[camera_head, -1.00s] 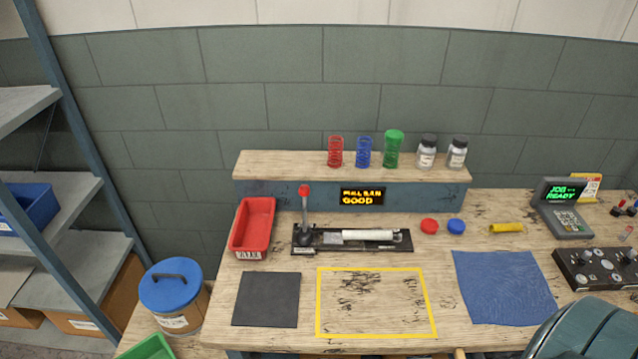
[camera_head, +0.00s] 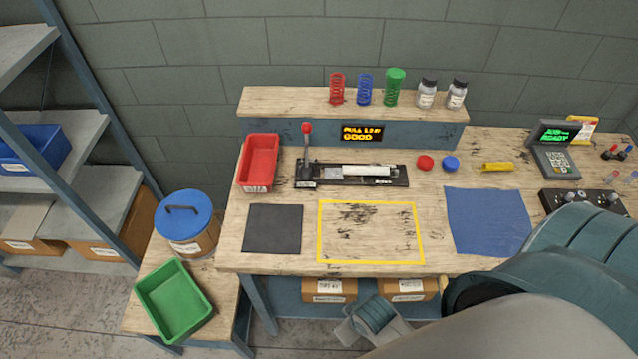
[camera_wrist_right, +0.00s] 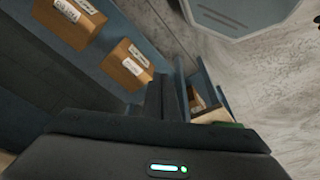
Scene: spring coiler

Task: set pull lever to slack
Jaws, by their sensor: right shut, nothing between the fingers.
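The lever with a red knob (camera_head: 307,128) stands nearly upright at the left end of the black coiler (camera_head: 396,183) on the workbench. A white roller (camera_head: 362,171) lies along the coiler. The sign (camera_head: 362,133) behind it shows yellow text; its lower line reads GOOD and the upper line is too small to read surely. My right gripper (camera_wrist_right: 164,98) shows in the right wrist view, shut and empty, low near the bench front and well away from the lever. In the head view my right arm enters from the lower right. My left gripper is not in view.
A red bin (camera_head: 259,160) stands just left of the lever. Springs and jars stand on the raised shelf (camera_head: 290,101) behind. A dark mat (camera_head: 272,229) and yellow-framed area lie in front. Cardboard boxes (camera_head: 329,290) sit below the bench top; a green bin (camera_head: 174,301) is lower left.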

